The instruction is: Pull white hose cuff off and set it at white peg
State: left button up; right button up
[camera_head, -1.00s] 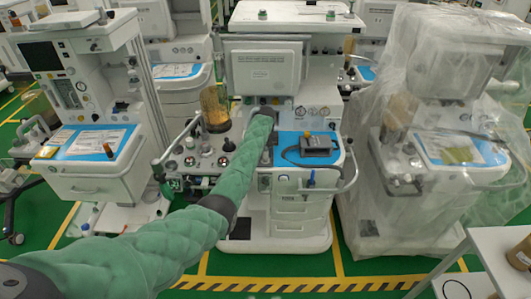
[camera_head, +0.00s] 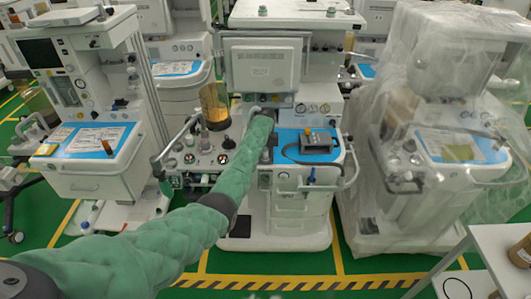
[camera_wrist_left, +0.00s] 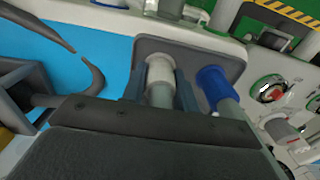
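In the left wrist view a white cuff (camera_wrist_left: 160,70) sits on the end of a grey hose (camera_wrist_left: 160,97), in front of a dark grey panel (camera_wrist_left: 200,45). My left gripper (camera_wrist_left: 162,84) has one finger on each side of the cuff and hose; whether both fingers press on it I cannot tell. A blue cuff (camera_wrist_left: 212,82) on another hose stands just right of the right finger. In the head view my forearm hides the cuffs and the gripper's fingertips at the middle cart (camera_head: 285,205). I cannot make out a white peg. My right gripper is not in view.
The middle cart's blue worktop carries a dark box (camera_head: 317,141) with a looped cable. An amber canister (camera_head: 215,105) stands left of my forearm. Other carts stand at left (camera_head: 95,185) and, under clear plastic, at right (camera_head: 440,130). A white table (camera_head: 500,250) is at lower right.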

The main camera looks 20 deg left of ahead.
aim_at(266, 150)
pick_arm(q)
jog(key=o, duration=0.5)
jog(key=shift+c, duration=0.2)
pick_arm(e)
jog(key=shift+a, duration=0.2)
pick_arm(q)
jog(key=shift+r+b, duration=0.45)
jog(key=shift+r, duration=0.15)
notch_tip(266, 150, up, 4)
jog(key=shift+b, duration=0.9)
jog(key=shift+r+b, duration=0.3)
jog(key=shift+r, duration=1.05)
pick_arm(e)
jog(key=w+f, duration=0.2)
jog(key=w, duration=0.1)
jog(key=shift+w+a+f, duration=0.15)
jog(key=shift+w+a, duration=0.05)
